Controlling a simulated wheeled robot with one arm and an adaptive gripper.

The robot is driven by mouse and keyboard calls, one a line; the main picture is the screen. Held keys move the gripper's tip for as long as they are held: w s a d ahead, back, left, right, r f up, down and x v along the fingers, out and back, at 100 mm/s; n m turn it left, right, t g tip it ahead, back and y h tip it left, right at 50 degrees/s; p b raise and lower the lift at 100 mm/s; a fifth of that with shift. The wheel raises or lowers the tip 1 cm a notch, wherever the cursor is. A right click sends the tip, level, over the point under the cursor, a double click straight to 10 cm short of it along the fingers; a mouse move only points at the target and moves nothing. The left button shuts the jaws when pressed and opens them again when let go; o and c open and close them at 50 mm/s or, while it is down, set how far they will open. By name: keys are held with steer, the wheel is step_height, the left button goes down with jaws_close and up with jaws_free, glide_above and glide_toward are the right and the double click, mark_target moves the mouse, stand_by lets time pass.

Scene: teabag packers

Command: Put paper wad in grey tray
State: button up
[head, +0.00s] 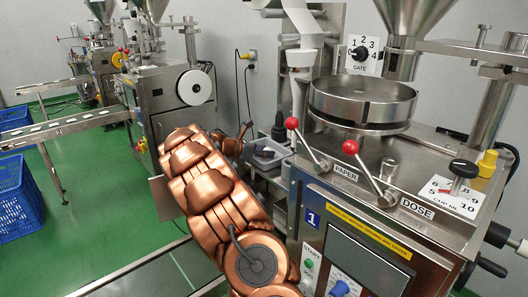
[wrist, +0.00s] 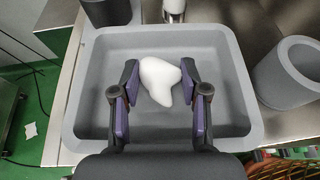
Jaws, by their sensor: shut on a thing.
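The white paper wad (wrist: 158,80) is between the two purple-padded fingers of my gripper (wrist: 160,70) in the wrist view. My gripper is shut on it. The grey tray (wrist: 88,92) lies below and around the wad in that view, so the wad is over or within its walls; its exact height above the floor cannot be told. In the head view my copper-coloured arm covers much of that area, and a part of the grey tray (head: 277,147) shows just past it. The wad is not visible there.
A grey round bin (wrist: 290,72) stands right of the tray, and a dark container (wrist: 107,12) stands behind it at the left. The packing machine with its red-knobbed levers (head: 350,147) is close on the right. Blue crates (head: 18,195) stand on the green floor at left.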

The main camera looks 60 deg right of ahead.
steer(key=o, duration=0.6)
steer(key=shift+o, duration=0.2)
steer(key=shift+a+r, duration=0.1)
steer(key=v, duration=1.2)
steer(key=shift+b, duration=0.35)
steer(key=s+a+f+m+t+y, duration=0.1)
steer(key=s+a+f+m+y, duration=0.2)
steer(key=s+a, duration=0.7)
steer(key=s+a+f+m+t+y, duration=0.1)
steer(key=s+a+f+m+y, duration=0.2)
steer(key=s+a, duration=0.7)
steer(key=s+a+f+m+y, duration=0.3)
steer(key=s+a+m+y, duration=0.3)
steer(key=a, duration=2)
steer(key=s+m, duration=0.2)
steer(key=s, duration=0.2)
steer(key=shift+a+t+y, duration=0.25)
steer(key=shift+t+y, duration=0.05)
steer(key=shift+t, duration=0.1)
